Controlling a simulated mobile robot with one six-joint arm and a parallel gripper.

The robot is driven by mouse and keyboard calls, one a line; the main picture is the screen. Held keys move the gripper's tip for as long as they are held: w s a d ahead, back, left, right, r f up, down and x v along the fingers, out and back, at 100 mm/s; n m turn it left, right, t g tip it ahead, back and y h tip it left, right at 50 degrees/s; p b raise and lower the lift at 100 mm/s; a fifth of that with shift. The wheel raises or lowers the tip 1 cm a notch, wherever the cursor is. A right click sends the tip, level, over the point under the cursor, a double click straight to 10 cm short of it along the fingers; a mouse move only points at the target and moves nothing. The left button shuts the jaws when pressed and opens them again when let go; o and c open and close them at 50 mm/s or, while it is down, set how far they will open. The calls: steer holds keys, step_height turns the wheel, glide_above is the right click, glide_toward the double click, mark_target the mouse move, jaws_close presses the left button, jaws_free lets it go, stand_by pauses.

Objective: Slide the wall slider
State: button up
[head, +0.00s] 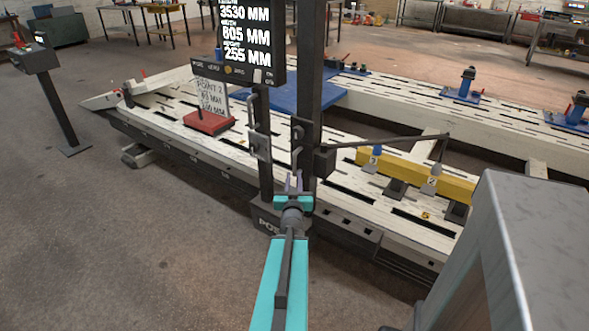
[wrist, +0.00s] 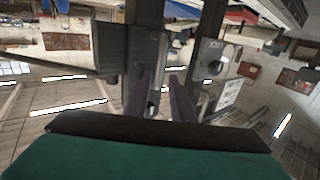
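I cannot tell for certain which part is the wall slider. A dark carriage block (head: 325,161) sits on a tall dark post (head: 309,70) and bears a thin horizontal arm (head: 395,141). A narrow grey plate with a handle (head: 260,143) stands on a thinner post to its left. My gripper (head: 293,180) is low in front of the two posts. In the wrist view my gripper's two purple fingers (wrist: 161,80) are apart, pointing at the grey carriage housing (wrist: 125,58), with a labelled plate (wrist: 218,62) to the right. Contact cannot be told.
The long slotted bench (head: 175,120) carries a red-based sign (head: 209,122), a blue plate (head: 290,97) and a yellow beam (head: 410,174). A grey metal block (head: 530,240) is close at right. Floor (head: 120,240) at left is clear.

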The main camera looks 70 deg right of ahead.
mark_target(295, 165)
steer(key=shift+w+d+f+b, duration=0.2)
steer(key=shift+d+b, duration=0.45)
steer(key=shift+b, duration=1.55)
steer(key=shift+r+x, duration=0.2)
steer(key=shift+x, duration=4)
jaws_close()
